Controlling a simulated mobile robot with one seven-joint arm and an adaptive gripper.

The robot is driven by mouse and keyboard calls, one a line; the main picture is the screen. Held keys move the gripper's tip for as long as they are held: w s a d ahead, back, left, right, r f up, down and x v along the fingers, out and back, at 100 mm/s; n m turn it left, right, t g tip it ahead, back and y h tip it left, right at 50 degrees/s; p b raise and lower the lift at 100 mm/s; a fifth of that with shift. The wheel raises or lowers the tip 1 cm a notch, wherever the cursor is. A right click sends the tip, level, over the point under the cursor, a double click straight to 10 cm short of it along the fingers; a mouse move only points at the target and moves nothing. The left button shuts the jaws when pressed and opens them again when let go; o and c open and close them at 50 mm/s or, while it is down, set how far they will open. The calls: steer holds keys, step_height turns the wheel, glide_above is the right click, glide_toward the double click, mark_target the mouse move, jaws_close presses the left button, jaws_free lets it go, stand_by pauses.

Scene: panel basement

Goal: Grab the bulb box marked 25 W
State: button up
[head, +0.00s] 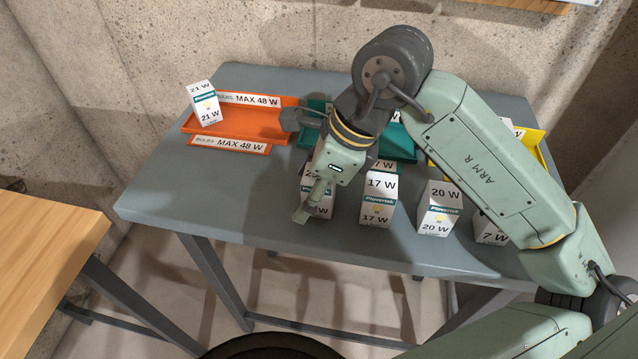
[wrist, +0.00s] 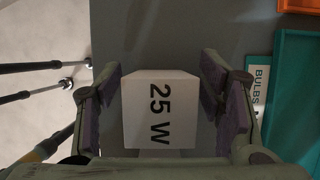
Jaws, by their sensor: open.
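The bulb box marked 25 W (wrist: 160,110) is white with black print and stands between my two open fingers in the wrist view. A gap shows between the box and each finger pad. In the head view the box (head: 319,208) stands near the table's front edge, mostly hidden behind my gripper. My gripper (head: 303,212) is over it, pointing down, with its fingers open on either side; the wrist view also shows the gripper (wrist: 158,105).
Boxes marked 17 W (head: 378,205), 20 W (head: 439,208) and 7 W (head: 491,229) stand to the right. A 21 W box (head: 204,103) is at an orange tray (head: 271,127). Teal (head: 403,146) and yellow (head: 543,155) trays stand behind. The grey table's (head: 160,190) left front is clear.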

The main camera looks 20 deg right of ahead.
steer(key=shift+c, duration=0.2)
steer(key=c, duration=1.2)
